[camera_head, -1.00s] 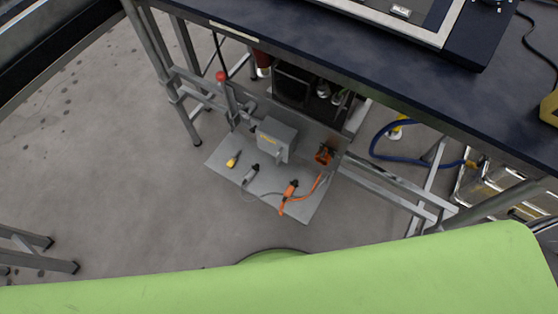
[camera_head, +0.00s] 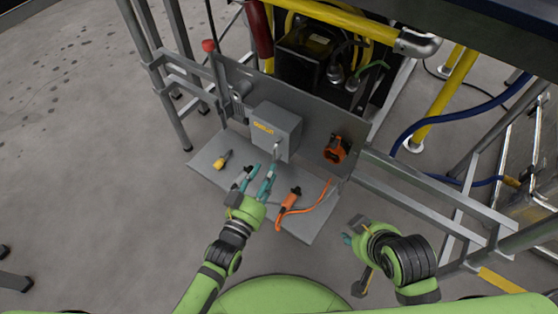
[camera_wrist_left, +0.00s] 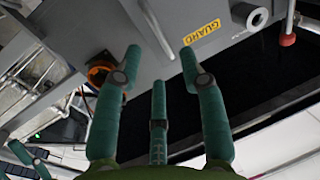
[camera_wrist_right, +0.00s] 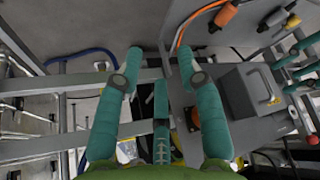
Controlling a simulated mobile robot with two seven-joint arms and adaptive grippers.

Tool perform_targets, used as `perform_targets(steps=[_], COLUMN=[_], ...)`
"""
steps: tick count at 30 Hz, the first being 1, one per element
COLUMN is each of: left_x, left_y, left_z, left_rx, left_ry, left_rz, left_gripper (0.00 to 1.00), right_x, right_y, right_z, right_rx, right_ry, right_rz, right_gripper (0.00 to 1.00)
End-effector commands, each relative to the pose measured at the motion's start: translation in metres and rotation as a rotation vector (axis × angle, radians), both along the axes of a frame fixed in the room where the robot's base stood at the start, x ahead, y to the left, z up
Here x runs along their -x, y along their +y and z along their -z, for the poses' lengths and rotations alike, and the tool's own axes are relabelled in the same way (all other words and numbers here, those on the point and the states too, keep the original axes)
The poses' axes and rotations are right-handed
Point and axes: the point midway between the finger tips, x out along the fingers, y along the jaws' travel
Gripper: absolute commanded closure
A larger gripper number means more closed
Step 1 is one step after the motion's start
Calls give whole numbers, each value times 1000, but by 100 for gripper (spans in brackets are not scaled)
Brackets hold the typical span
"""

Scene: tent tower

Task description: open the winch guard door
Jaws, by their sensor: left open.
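The winch guard (camera_head: 274,130) is a grey box with a yellow label, fixed against a grey back plate. Its door looks shut, and a pale upright handle (camera_head: 277,150) stands on its front. My left gripper (camera_head: 258,177) is open just in front of and below the box, its teal fingers close to the handle. In the left wrist view the yellow GUARD label (camera_wrist_left: 201,32) and the handle bar (camera_wrist_left: 154,26) lie beyond the spread fingertips; contact is not visible. My right gripper (camera_head: 352,236) is open and empty, off to the right; the box (camera_wrist_right: 240,92) shows right of its fingers.
A grey base plate (camera_head: 318,228) holds a yellow-handled item (camera_head: 223,159) and an orange connector (camera_head: 289,199) with an orange cable. An orange socket (camera_head: 335,150) sits right of the box. A red-knobbed lever (camera_head: 209,46) stands left. Metal rails and a blue hose (camera_head: 455,112) lie right.

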Motion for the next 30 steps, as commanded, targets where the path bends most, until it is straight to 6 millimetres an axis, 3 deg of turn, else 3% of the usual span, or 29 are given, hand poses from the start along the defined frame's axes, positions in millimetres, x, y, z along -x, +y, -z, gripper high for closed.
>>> perform_targets(steps=[8,18,24,30], left_x=[-21,-53,-62,-64], left_y=[-10,-24,-29,-29], left_z=[-1,0,-1,-1], left_rx=[3,1,1,0], left_ry=[-4,-2,0,-1], left_rz=[0,0,0,0], left_gripper=[59,59,59,59], right_x=[-32,-78,-88,-91], right_y=[12,36,43,44], right_z=[-17,-60,-77,-82], right_rx=[-29,-91,-111,-115], right_ry=[-175,-494,-590,-613], right_rz=[-22,-65,-77,-80], right_gripper=[62,62,62,62])
